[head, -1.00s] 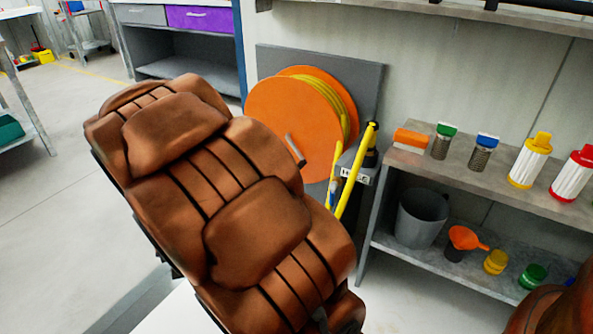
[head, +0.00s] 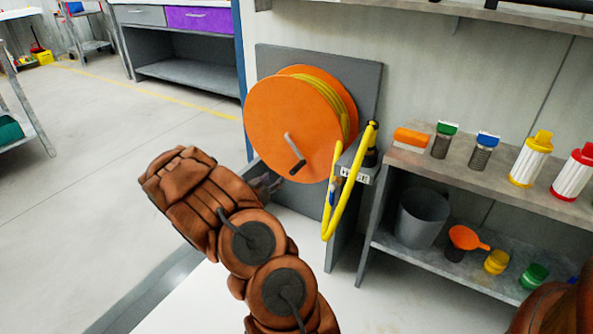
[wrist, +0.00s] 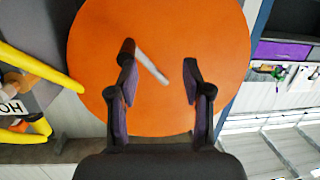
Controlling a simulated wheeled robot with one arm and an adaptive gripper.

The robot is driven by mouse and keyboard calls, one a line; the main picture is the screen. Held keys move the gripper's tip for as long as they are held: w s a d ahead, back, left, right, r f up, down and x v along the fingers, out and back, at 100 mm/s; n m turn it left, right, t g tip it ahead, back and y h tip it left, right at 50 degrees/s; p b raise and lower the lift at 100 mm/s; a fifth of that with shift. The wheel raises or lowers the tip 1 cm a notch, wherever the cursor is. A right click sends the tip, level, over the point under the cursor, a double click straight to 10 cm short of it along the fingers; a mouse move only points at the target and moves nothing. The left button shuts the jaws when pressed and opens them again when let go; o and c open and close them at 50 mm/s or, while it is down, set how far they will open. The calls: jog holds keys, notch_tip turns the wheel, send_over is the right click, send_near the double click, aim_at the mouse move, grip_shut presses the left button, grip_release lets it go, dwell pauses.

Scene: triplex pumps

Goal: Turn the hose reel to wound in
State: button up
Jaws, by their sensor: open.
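The hose reel (head: 283,122) is an orange disc with yellow hose wound behind it, mounted on a grey panel (head: 367,84). Its crank (head: 290,147) is a light arm with a dark knob, low on the disc's face. A yellow hose length (head: 347,190) hangs at the right of the reel by a HOSE label. My gripper (head: 268,186) is below and left of the crank, partly hidden by my arm. In the wrist view my gripper (wrist: 158,82) is open before the orange disc (wrist: 215,40). The crank arm (wrist: 152,68) shows between the fingers, its dark knob (wrist: 126,50) by the left fingertip; contact is unclear.
A grey shelf unit (head: 480,188) at the right carries bottles, jars, a grey bucket (head: 422,217) and an orange funnel (head: 468,238). A bench with a purple drawer (head: 200,18) stands behind left.

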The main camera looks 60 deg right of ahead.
aim_at(292, 175)
jog(key=s+d, duration=0.1)
jog(key=s+g+h, duration=0.1)
jog(key=s+d+g+h, duration=0.1)
jog(key=s, duration=0.1)
jog(key=shift+d+r+m, duration=0.1)
jog(key=shift+d+m, duration=0.2)
jog(key=shift+m, duration=0.1)
jog(key=shift+w+d+b, duration=0.1)
jog(key=shift+d+b, duration=0.7)
jog(key=shift+d, duration=1.1)
jog(key=shift+w+d+b, duration=0.15)
jog(key=shift+d+b, duration=0.4)
jog(key=shift+d, duration=1.2)
grip_shut()
